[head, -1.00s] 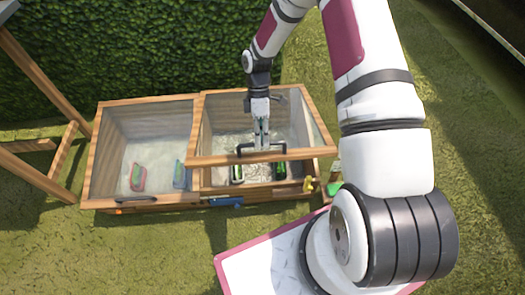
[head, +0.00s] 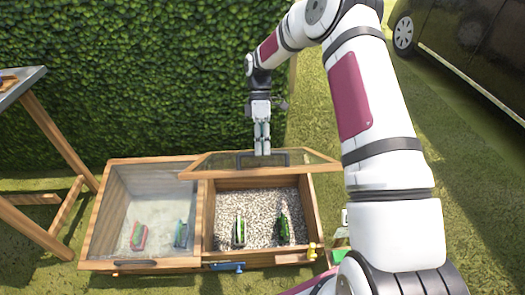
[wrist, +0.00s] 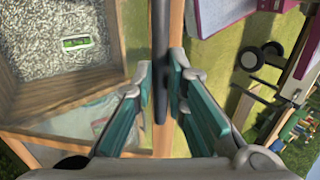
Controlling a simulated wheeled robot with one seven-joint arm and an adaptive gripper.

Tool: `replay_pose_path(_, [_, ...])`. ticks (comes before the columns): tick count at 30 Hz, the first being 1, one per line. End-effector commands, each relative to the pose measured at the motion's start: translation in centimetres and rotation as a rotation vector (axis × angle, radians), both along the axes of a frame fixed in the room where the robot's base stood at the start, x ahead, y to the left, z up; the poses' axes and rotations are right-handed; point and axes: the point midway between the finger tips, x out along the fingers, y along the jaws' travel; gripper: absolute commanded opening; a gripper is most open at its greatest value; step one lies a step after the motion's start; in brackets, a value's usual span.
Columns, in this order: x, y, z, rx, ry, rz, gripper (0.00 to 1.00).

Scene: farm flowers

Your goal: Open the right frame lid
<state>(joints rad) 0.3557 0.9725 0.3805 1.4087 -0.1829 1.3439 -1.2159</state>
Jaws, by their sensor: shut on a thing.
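The right frame lid (head: 205,161) is a glazed panel in a wooden frame. It stands raised and tilted over the back of the right box (head: 312,215), leaving the gravel inside uncovered. My gripper (head: 262,152) points down and is shut on this handle. In the wrist view the teal-padded fingers of my gripper (wrist: 160,78) sit on either side of the dark handle (wrist: 160,50), along the wooden bar of the lid (wrist: 176,35).
The left box's glazed lid (head: 135,264) is down, with two small packets under it. A blue tool (head: 226,267) and a yellow item (head: 312,251) are at the front edge. A hedge (head: 130,70) rises behind.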

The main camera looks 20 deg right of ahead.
Motion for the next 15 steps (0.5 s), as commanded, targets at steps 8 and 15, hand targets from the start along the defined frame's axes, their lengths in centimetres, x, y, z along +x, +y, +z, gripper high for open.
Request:
replay_pose_path(8, [0.77, -0.68, -0.63, -0.012, -0.028, -0.005, 0.00])
replay_pose_path(15, [0.68, -0.60, -0.54, -0.010, -0.026, -0.005, 0.33])
